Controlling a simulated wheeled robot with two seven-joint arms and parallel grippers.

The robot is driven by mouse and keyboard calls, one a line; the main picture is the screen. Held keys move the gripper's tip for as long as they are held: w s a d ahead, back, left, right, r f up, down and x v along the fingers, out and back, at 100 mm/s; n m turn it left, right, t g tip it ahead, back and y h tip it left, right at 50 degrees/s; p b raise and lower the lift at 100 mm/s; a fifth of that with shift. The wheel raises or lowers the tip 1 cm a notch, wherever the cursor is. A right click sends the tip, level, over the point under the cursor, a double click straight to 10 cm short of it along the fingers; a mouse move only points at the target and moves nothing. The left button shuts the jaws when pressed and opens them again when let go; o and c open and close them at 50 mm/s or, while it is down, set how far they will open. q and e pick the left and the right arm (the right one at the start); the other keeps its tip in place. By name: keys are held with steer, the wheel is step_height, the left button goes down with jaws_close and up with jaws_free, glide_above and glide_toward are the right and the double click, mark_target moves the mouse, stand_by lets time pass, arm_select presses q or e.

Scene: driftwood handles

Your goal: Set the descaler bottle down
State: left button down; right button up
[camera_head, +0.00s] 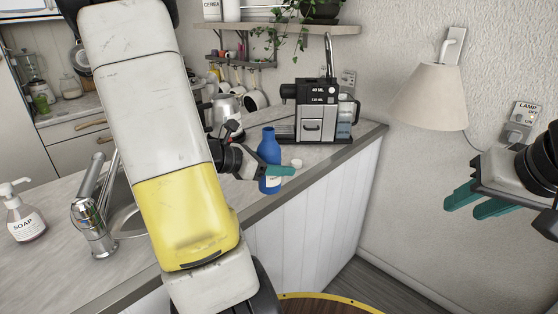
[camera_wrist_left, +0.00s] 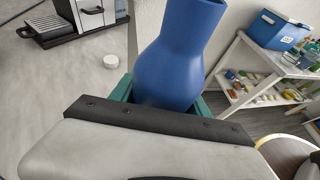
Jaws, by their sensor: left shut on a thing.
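The blue descaler bottle (camera_head: 269,150) is upright at the counter's right part, near the front edge. It fills the middle of the left wrist view (camera_wrist_left: 172,62), with its neck at the top. My left gripper (camera_head: 279,171) is shut around the bottle's lower body, its teal fingers on either side. I cannot tell whether the bottle's base touches the counter. A small white cap (camera_head: 297,163) lies on the counter just right of the bottle; it also shows in the left wrist view (camera_wrist_left: 111,61). My right gripper (camera_head: 468,204) is empty at the right, its teal fingers apart.
A coffee machine (camera_head: 318,114) stands behind the bottle. A faucet (camera_head: 92,215) and a soap bottle (camera_head: 22,216) are at the left. Mugs and a kettle are behind my left arm. The counter (camera_head: 335,156) is clear between the cap and its right corner. A lamp (camera_head: 427,97) hangs on the wall.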

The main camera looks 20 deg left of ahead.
arm_select(q)
steer(key=shift+w+a+f, duration=0.8)
steer(key=shift+w+a, duration=0.7)
steer(key=shift+w, duration=0.5)
steer(key=shift+w+a+f, duration=0.85)
steer(key=shift+w+a, duration=0.65)
steer(key=shift+w, duration=0.45)
steer(key=shift+w+a+f, duration=0.8)
steer(key=shift+w+a, duration=0.7)
steer(key=shift+w, duration=0.5)
steer(key=shift+f, duration=0.15)
steer(key=c, duration=0.5)
jaws_free()
steer(key=v, duration=1.2)
steer(key=shift+a, duration=0.1)
